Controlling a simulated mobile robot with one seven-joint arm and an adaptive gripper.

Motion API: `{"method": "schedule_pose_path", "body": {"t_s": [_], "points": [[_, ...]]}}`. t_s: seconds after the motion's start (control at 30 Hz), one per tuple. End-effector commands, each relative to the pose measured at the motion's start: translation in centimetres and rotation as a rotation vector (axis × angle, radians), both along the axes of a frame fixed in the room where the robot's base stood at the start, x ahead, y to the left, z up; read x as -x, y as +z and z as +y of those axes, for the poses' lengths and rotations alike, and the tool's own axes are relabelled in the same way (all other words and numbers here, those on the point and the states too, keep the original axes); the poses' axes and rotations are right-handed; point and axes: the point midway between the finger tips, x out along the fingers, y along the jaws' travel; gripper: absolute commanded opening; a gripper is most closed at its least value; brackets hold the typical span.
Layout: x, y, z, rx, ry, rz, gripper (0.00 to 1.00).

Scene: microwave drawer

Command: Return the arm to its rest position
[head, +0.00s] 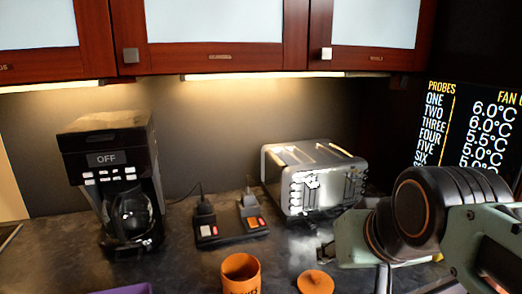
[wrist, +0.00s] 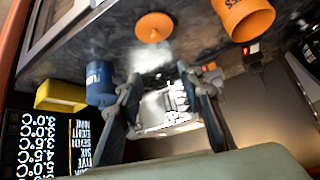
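My arm comes in from the right in the head view, in front of the counter's right side. My gripper (wrist: 159,73) shows in the wrist view with its two dark fingers spread apart. Nothing is held between them; the silver toaster (wrist: 165,112) shows through the gap, beyond the fingers. In the head view the fingers are hard to make out near the arm's left end, in front of the toaster (head: 315,180).
An orange mug (head: 241,274) and orange lid (head: 315,281) are on the dark counter (head: 185,262). A coffee maker (head: 115,180) stands left. A blue container (wrist: 99,84) and yellow block (wrist: 61,96) show in the wrist view. Wooden cabinets (head: 220,60) hang above.

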Motion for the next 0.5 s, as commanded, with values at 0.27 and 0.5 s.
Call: {"method": "schedule_pose_path", "body": {"t_s": [0.27, 0.5], "points": [[6.2, -1.0, 0.2, 0.042, -0.016, 0.205, 0.34], [6.2, 5.0, 0.2, 0.041, -0.015, 0.203, 0.34]]}}
